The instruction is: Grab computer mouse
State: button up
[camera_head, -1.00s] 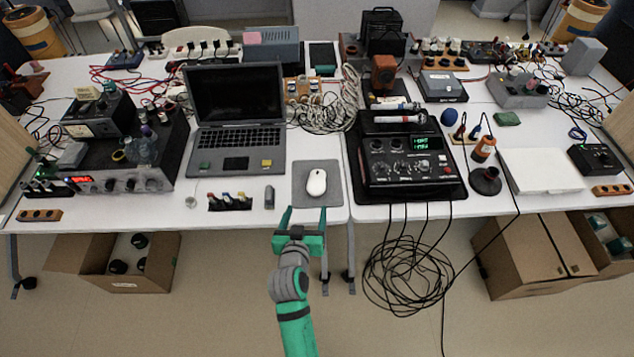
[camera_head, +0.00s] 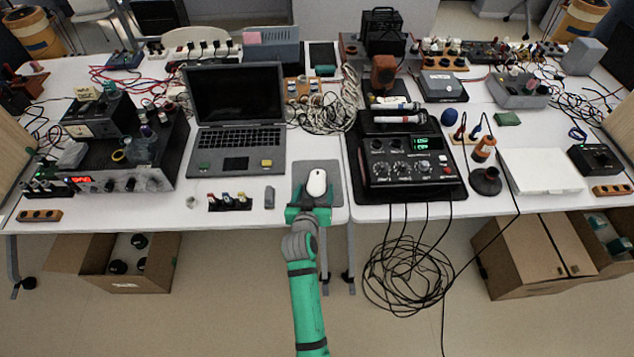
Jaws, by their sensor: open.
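A white computer mouse (camera_head: 316,182) lies on a grey mouse pad (camera_head: 308,167) near the table's front edge, right of the laptop. My green gripper (camera_head: 313,192) reaches over the front edge onto the pad from below. Its fingers are apart and point away from me, one on each side of the mouse's near end. Whether either finger touches the mouse is too small to tell. The palm is just short of the mouse.
An open laptop (camera_head: 236,140) stands left of the pad, with a small grey block (camera_head: 269,197) before it. A black instrument (camera_head: 408,165) with a green display stands close on the right, its cables hanging to the floor.

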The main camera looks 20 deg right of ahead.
jog(key=shift+w+d+f, duration=0.15)
jog(key=shift+w+d, duration=0.05)
jog(key=shift+w, duration=0.1)
jog(key=c, duration=1.2)
jog(key=shift+o, duration=0.2)
